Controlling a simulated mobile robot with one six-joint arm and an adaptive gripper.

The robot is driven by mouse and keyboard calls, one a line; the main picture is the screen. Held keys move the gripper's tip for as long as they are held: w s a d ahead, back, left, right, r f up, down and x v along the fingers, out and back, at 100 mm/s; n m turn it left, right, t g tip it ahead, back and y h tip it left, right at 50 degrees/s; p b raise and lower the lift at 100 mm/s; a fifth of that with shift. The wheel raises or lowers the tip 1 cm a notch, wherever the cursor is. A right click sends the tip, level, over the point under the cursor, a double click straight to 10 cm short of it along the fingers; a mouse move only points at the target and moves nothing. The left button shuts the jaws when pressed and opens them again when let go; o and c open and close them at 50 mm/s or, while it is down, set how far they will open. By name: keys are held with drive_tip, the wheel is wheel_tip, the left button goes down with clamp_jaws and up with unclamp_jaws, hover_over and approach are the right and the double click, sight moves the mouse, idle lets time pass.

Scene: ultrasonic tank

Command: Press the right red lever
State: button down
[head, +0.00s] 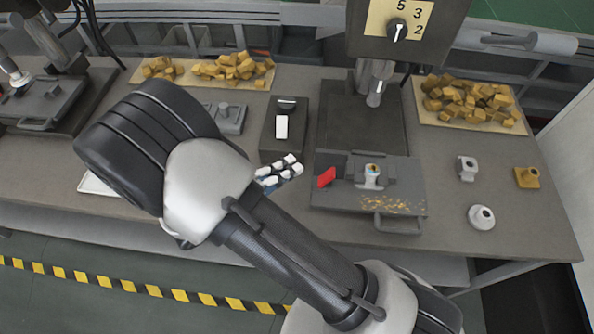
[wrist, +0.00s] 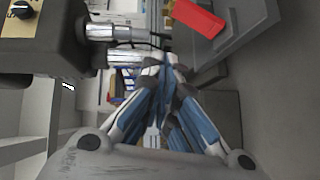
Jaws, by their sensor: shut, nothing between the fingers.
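The red lever (head: 327,178) stands at the left side of the flat metal fixture of the press station. It shows large and bright at the top of the wrist view (wrist: 198,18), right of the fingertips. My gripper (head: 280,172), with white and blue fingers, is just left of the red lever in the head view, with a small gap that looks clear. In the wrist view its fingers (wrist: 163,72) converge with tips together and hold nothing. Most of my gripper's body is hidden behind my arm in the head view.
A control box with a dial (head: 397,30) overhangs the station. A dark box with a white switch (head: 281,127) stands behind my gripper. A small grey part (head: 372,175) sits on the fixture (head: 345,200). Loose fittings (head: 481,217) lie at right, with clear tabletop around them.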

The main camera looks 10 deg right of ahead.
drive_tip(key=r+p+v, duration=0.1)
drive_tip(key=r+v, duration=0.1)
drive_tip(key=v, duration=0.6)
drive_tip(key=shift+s, duration=0.4)
drive_tip(key=shift+d+r, duration=0.1)
drive_tip(key=s+d+r+m+g+y, duration=0.2)
drive_tip(key=d+r+g, duration=0.2)
drive_tip(key=d, duration=0.2)
drive_tip(key=s+d+r+m+g+y, duration=0.1)
drive_tip(key=s+d+r+g+y, duration=0.1)
drive_tip(key=d+r+g+y, duration=0.25)
drive_tip(key=s+d+r+m+t+y, duration=0.1)
drive_tip(key=s+d+r+t+y, duration=0.4)
drive_tip(key=s+r+y, duration=0.2)
drive_tip(key=shift+s+d+r+m+y, duration=0.2)
drive_tip(key=shift+d+r+m+y, duration=0.1)
drive_tip(key=shift+d+r+y, duration=0.2)
